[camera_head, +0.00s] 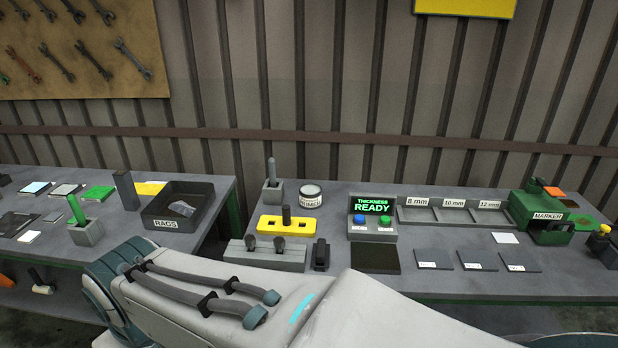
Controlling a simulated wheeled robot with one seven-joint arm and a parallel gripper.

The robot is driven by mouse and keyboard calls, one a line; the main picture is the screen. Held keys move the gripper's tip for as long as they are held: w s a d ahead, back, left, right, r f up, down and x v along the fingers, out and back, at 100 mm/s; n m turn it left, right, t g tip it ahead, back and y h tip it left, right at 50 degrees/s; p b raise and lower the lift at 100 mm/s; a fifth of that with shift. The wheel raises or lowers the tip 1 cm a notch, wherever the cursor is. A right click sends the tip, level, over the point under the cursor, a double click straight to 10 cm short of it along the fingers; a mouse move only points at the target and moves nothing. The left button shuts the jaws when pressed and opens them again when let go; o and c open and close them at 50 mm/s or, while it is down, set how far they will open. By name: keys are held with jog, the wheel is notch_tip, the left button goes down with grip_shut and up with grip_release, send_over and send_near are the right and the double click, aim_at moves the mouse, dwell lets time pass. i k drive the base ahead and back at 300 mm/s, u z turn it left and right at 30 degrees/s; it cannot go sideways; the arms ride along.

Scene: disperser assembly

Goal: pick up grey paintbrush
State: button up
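A slim grey upright stick (271,168), which looks like the grey paintbrush handle, stands in a small grey holder (272,190) near the back left of the right table. Its lower end is hidden inside the holder, so I cannot see bristles. My own arm crosses the lower middle of the view, in front of both tables. My gripper is out of view, so its place relative to the grey stick does not show.
A white round tin (310,195) stands just right of the holder, and a yellow plate (286,225) with a dark peg lies in front. A green stick (75,208) stands in another holder. The RAGS bin (180,207) is left, across a gap. The THICKNESS panel (372,216) is right.

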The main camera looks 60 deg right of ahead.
aim_at(272, 161)
jog(key=z, duration=1.35)
jog(key=i, duration=1)
